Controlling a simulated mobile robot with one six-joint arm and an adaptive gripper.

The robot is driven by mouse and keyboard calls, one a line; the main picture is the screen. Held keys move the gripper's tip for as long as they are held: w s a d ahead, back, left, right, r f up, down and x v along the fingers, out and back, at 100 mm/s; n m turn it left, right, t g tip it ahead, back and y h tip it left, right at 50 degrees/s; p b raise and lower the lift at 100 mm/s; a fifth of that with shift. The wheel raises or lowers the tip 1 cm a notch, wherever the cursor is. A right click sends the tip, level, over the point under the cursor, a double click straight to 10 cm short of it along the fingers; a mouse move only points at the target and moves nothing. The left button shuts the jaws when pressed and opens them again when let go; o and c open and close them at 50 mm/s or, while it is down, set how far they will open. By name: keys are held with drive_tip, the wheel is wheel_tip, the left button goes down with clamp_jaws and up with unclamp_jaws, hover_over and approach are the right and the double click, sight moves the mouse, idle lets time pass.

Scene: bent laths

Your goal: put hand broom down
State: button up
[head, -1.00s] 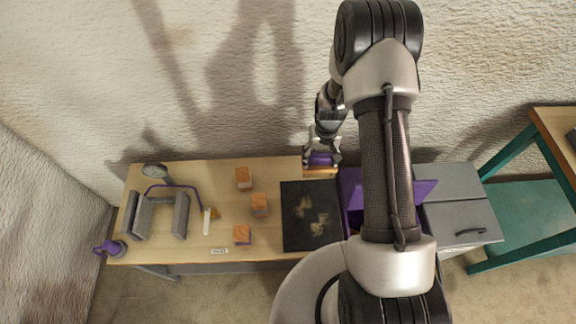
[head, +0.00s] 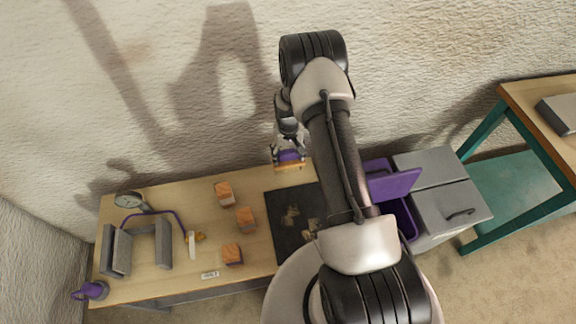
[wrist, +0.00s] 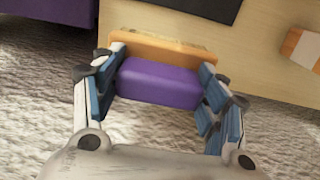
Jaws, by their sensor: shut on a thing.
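The hand broom (wrist: 158,83) has a purple block handle and an orange-tan strip along its far side. My gripper (wrist: 160,92) is shut on the purple part, with one blue-padded finger at each end of it. In the head view the hand broom (head: 289,157) hangs in my gripper (head: 288,150) near the back edge of the workbench (head: 180,196). From these views I cannot tell its exact height or whether it touches the bench. My arm hides part of the bench's right end.
A dark mat (head: 290,222) with brownish scraps lies on the bench. Several orange-topped blocks (head: 246,219), a grey bending form (head: 162,245) and a dial gauge (head: 129,200) stand left. A purple bin (head: 406,220) and a grey cabinet (head: 445,200) are at the right.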

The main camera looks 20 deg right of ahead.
sight(288, 163)
drive_tip(key=shift+f+b, duration=0.65)
drive_tip(key=shift+f, duration=2.25)
drive_tip(key=shift+f, duration=0.1)
drive_tip(key=o, duration=1.2)
